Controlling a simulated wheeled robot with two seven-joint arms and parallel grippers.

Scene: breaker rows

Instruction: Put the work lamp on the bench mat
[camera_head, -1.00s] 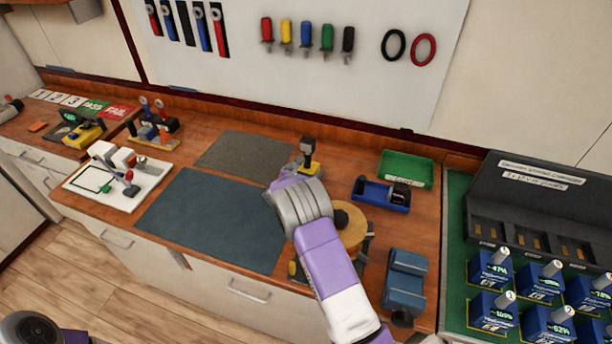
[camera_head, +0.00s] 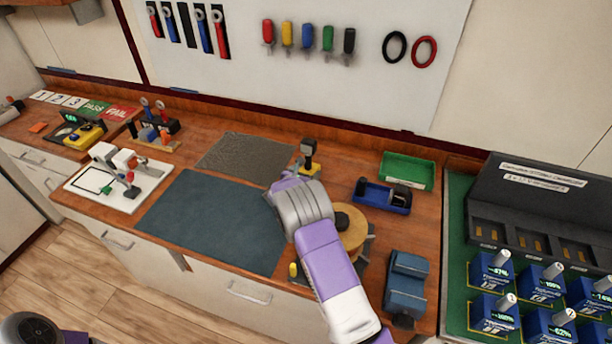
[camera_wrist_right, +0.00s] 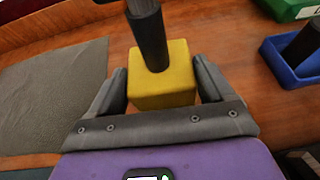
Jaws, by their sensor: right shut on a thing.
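The work lamp (camera_head: 309,150) has a yellow block base and a dark stem and head. It stands upright on the wooden bench behind my right gripper (camera_head: 284,184). In the right wrist view, my right gripper (camera_wrist_right: 163,88) is shut on the lamp's yellow base (camera_wrist_right: 165,88), with one finger on each side; the lamp's top is cut off. A large blue-grey bench mat (camera_head: 210,220) lies left of the gripper, its surface clear. A smaller grey mat (camera_head: 246,158) lies behind it, left of the lamp. My left gripper is out of view.
A green tray (camera_head: 407,170) and a blue holder (camera_head: 381,196) stand right of the lamp. A round wooden thing (camera_head: 352,236) and a blue vise-like block (camera_head: 406,283) are by my right arm. A white board with fixtures (camera_head: 118,186) stands left of the large mat.

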